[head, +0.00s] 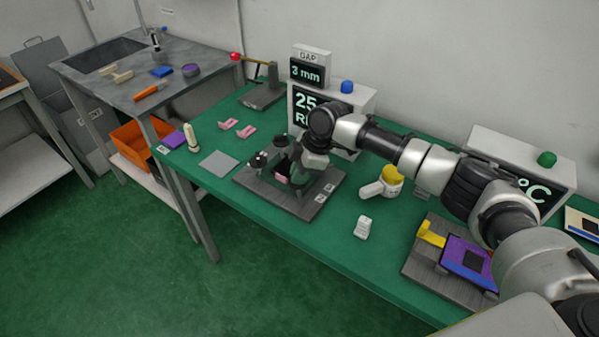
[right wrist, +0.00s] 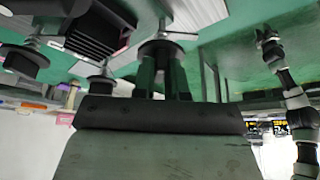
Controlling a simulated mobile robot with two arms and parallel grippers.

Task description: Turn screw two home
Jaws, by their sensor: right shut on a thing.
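My right gripper (head: 299,178) is low over a dark grey fixture board (head: 306,206), among its posts and knobs. In the right wrist view its green fingers (right wrist: 163,78) are shut on a dark round screw knob (right wrist: 160,48) with a metal cross-bar. Other black knobs (right wrist: 27,62) and (right wrist: 100,86) stand apart from the fingers. In the head view a dark knob (head: 258,160) shows at the board's left. A pink piece (head: 281,177) sits beside my gripper. I cannot read which screw is number two. An arm, apparently my left, ends in a small gripper (right wrist: 267,38); its fingers are unclear.
Displays stand at the back: a gap display (head: 308,72) and a larger one (head: 304,104) partly behind my arm. A yellow-topped white item (head: 390,180) and a small white block (head: 362,228) lie right of the board. A grey plate (head: 219,163) lies left.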

